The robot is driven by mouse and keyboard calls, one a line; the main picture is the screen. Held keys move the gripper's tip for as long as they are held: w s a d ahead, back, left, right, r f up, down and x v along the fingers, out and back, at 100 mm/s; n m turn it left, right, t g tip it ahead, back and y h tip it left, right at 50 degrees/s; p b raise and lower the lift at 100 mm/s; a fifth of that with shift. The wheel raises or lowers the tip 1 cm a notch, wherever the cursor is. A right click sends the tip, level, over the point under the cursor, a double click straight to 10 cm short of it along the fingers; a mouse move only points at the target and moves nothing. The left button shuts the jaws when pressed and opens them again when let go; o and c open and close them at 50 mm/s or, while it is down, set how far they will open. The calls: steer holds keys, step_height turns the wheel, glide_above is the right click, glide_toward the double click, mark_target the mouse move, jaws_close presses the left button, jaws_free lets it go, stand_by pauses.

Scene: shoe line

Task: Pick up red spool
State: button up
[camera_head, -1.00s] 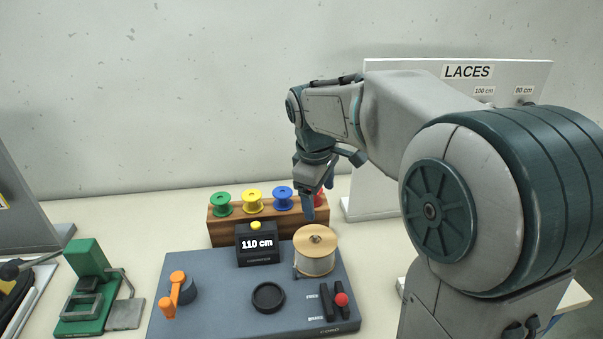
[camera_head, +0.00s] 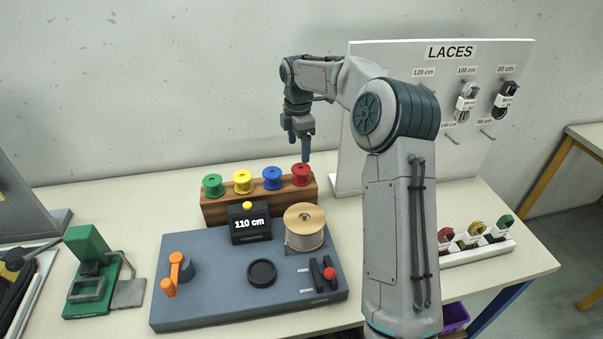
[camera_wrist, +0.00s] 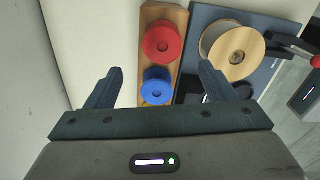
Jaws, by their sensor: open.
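The red spool (camera_head: 301,174) stands at the right end of a wooden rack (camera_head: 243,210), beside the blue spool (camera_head: 272,178). My gripper (camera_head: 300,157) is open and empty, pointing down just above the red spool. In the wrist view the red spool (camera_wrist: 163,42) lies ahead of the gap between the fingers of my gripper (camera_wrist: 163,75). There the blue spool (camera_wrist: 157,86) sits between the two fingertips. I cannot tell the exact height of the fingers over the red spool.
Yellow (camera_head: 243,181) and green (camera_head: 213,185) spools share the rack. In front is a grey cord board (camera_head: 215,305) with a counter box (camera_head: 249,224) and a large cord reel (camera_head: 304,227). The LACES panel (camera_head: 345,150) stands to the right, behind my arm.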

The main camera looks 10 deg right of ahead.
mark_target(301, 168)
step_height(301, 168, down, 4)
steer(key=shift+f+p, duration=0.1)
steer(key=shift+p, duration=0.2)
steer(key=f, duration=0.1)
steer(key=f+p, duration=0.1)
steer(key=f, duration=0.2)
steer(key=shift+s+d+f+p, duration=0.1)
steer(key=shift+s+d+p, duration=0.1)
steer(key=shift+d+p, duration=0.15)
steer(key=shift+a+f, duration=0.1)
steer(key=shift+f, duration=0.4)
steer(key=c, duration=1.1)
steer(key=shift+o, duration=0.2)
